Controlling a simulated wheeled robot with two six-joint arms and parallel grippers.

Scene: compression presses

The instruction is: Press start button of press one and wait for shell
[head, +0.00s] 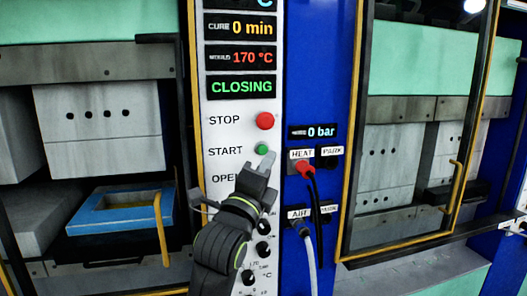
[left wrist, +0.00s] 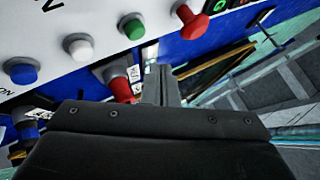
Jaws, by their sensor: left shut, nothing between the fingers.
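The white control panel (head: 218,130) has a green START button (head: 262,149) beside the label START and a red STOP button (head: 264,121) above it. The display (head: 241,87) reads CLOSING in green. My left gripper (head: 264,164) is shut and empty, its fingertips just below the green button. Whether they touch it I cannot tell. In the left wrist view the shut fingers (left wrist: 161,85) point towards the panel, with the green button (left wrist: 132,28) and red button (left wrist: 191,22) beyond them. No shell is recognisable. My right gripper is out of view.
The left press holds a blue frame (head: 95,219) under a grey block (head: 97,118), with a yellow handle (head: 161,230) in front. Heat and air plugs with hoses (head: 308,240) hang right of the panel. Another press stands behind a yellow-edged door (head: 350,130).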

